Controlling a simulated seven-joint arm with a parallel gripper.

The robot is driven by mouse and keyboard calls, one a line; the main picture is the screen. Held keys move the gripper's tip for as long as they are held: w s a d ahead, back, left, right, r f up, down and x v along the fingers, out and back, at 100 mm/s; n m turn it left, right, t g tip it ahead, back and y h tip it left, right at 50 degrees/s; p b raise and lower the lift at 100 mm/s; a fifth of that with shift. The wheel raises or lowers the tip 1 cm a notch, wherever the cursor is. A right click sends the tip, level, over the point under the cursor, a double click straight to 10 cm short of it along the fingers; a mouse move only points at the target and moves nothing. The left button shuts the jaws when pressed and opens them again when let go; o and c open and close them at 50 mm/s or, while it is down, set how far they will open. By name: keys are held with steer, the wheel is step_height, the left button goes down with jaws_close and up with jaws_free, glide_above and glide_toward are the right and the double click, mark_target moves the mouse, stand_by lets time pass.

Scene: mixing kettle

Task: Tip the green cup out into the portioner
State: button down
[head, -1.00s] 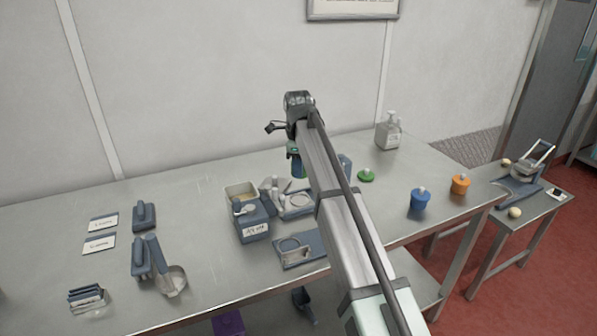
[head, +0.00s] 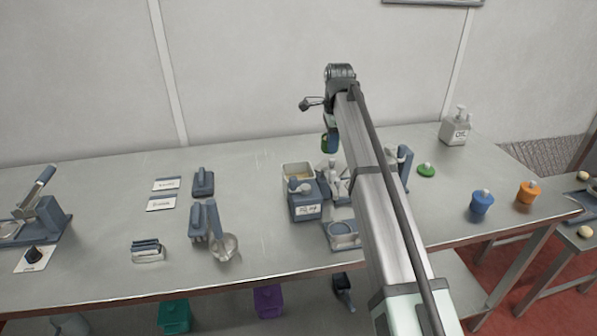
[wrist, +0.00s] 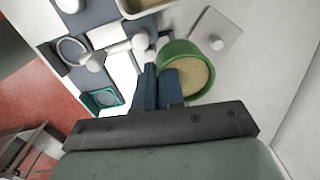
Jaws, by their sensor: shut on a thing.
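My gripper (wrist: 170,85) is shut on the green cup (wrist: 177,52), with its fingers at the cup's wall. In the wrist view the cup's open mouth shows tan contents (wrist: 192,79) inside. In the head view the green cup (head: 325,143) shows small and partly hidden at my gripper (head: 331,138), above the back of the bench. A blue-grey box (head: 305,206) with a white label and a tan-filled tray (head: 297,170) stand below and left of it. Several blue-grey fixtures beside them are partly hidden by my arm. I cannot tell which one is the portioner.
A green lid (head: 427,170), a blue cup (head: 482,203), an orange cup (head: 528,193) and a pump bottle (head: 456,128) stand to the right. The bench (head: 100,240) has bare room between these.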

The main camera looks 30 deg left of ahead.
steer(key=n, duration=0.5)
steer(key=shift+a+n, duration=0.15)
steer(key=shift+n, duration=0.15)
steer(key=n, duration=0.6)
steer(key=shift+n, duration=0.4)
steer(key=shift+s+a+f, duration=1.45)
steer(key=shift+s+f, duration=0.05)
steer(key=shift+s, duration=0.05)
steer(key=shift+r+t+h, duration=0.5)
steer(key=shift+t+h, duration=0.3)
steer(key=shift+h, duration=0.1)
steer(key=shift+a+r+t+h, duration=0.1)
steer(key=shift+r+t+h, duration=0.3)
steer(key=shift+t+h, duration=0.55)
steer(key=shift+s+r+t+h, duration=0.1)
steer(key=shift+t+h, duration=0.35)
